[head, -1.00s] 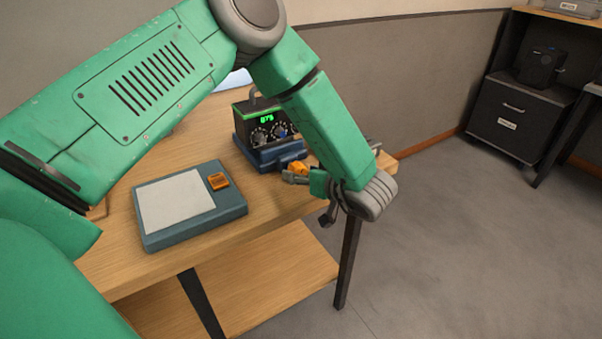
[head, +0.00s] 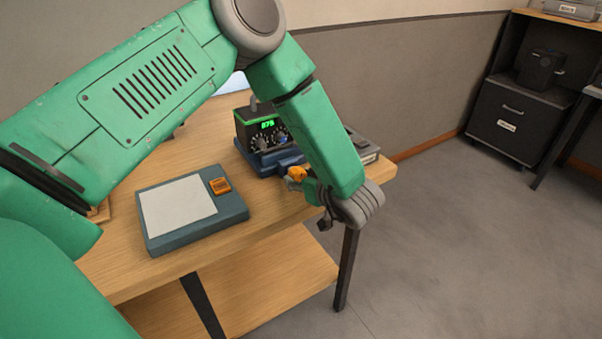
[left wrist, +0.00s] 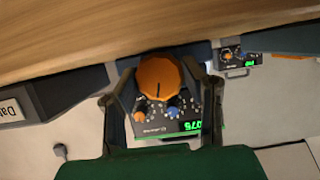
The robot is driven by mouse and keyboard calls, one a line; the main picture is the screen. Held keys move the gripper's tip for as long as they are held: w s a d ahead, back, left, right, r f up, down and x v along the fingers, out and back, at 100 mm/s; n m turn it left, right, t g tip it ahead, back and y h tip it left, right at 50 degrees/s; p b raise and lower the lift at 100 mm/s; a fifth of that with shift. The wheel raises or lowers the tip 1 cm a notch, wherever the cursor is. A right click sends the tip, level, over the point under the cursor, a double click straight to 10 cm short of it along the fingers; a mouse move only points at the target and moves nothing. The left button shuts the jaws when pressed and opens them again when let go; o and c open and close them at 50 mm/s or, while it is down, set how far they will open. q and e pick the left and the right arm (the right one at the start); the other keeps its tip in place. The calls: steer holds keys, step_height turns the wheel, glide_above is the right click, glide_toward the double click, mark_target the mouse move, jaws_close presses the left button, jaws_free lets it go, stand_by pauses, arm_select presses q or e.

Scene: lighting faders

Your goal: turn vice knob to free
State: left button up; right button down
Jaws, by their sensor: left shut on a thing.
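The orange vice knob (head: 297,173) is at the front of the blue vice (head: 283,158), near the table's right front edge. In the left wrist view the round knob (left wrist: 159,78) shows a dark line across its face, close to upright in the picture. My left gripper (head: 309,184) is shut on the knob, with one finger at each side of it in the left wrist view. The vice holds a black box (head: 262,131) with dials and a green lit number display. My wrist hides part of the vice's right side. My right gripper is in neither view.
A blue-grey pad (head: 192,208) with a pale top and an orange button lies left of the vice. A grey device (head: 364,148) stands behind my left forearm at the table's right end. Open floor (head: 470,250) lies to the right.

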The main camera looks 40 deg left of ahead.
arm_select(q)
steer(key=shift+n+t+h+p, duration=0.35)
steer(key=shift+n+t, duration=0.45)
steer(key=shift+n, duration=0.3)
steer(key=o, duration=1.1)
steer(key=shift+o, duration=0.2)
steer(key=shift+d, duration=0.1)
steer(key=shift+s+d+r, duration=0.15)
steer(key=shift+s+d, duration=0.05)
steer(key=shift+d, duration=0.05)
steer(key=v, duration=1.1)
